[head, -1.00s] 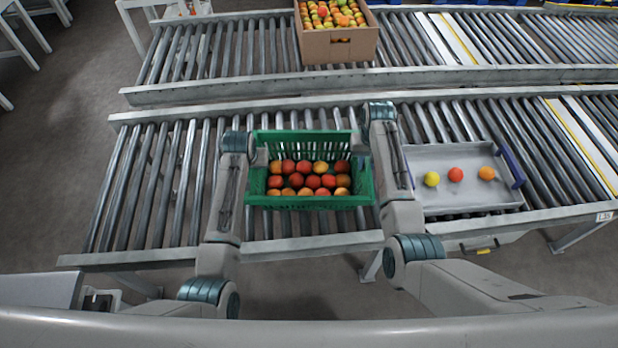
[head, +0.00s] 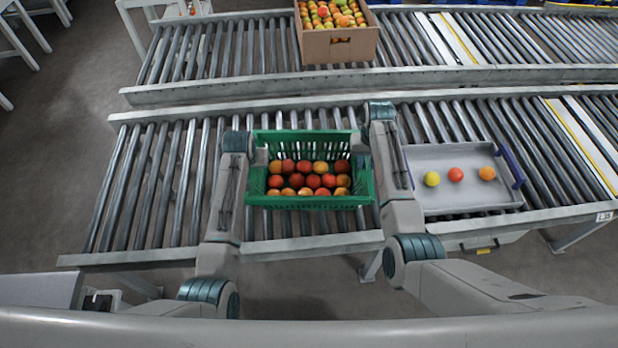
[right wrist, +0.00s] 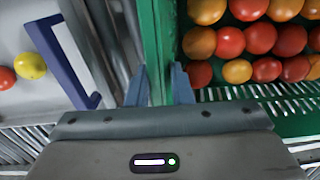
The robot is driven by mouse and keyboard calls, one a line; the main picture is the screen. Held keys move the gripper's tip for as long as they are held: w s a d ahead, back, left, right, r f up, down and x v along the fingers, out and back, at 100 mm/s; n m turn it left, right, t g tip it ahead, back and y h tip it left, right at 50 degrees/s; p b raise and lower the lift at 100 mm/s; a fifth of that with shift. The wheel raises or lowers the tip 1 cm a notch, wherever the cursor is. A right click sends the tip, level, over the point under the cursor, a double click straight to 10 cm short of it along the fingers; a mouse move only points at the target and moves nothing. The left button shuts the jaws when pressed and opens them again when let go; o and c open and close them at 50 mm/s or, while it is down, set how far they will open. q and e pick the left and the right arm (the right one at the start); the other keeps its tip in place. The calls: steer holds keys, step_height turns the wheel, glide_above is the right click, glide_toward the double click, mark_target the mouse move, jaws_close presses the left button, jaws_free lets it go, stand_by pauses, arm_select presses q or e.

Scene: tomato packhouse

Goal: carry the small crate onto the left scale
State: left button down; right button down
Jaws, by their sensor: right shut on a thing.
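The small green crate (head: 310,202) holds several red and orange tomatoes and sits over the front roller conveyor, between my two arms. My right gripper (head: 360,145) is at the crate's right side. In the right wrist view its fingers (right wrist: 160,85) straddle the green wall of the crate (right wrist: 160,35) and are shut on it. My left gripper (head: 260,156) is at the crate's left side, its fingers too small and hidden to read. I cannot tell whether the crate touches the rollers. I cannot make out a scale.
A grey tray (head: 465,200) with a blue handle and three loose tomatoes lies right of my right arm. A cardboard box (head: 340,50) of tomatoes stands on the rear conveyor. The front conveyor's rollers (head: 150,190) are bare to the left.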

arm_select(q)
steer(key=shift+r, duration=0.2)
arm_select(e)
steer(key=shift+w+r, duration=0.15)
steer(key=shift+r, duration=0.1)
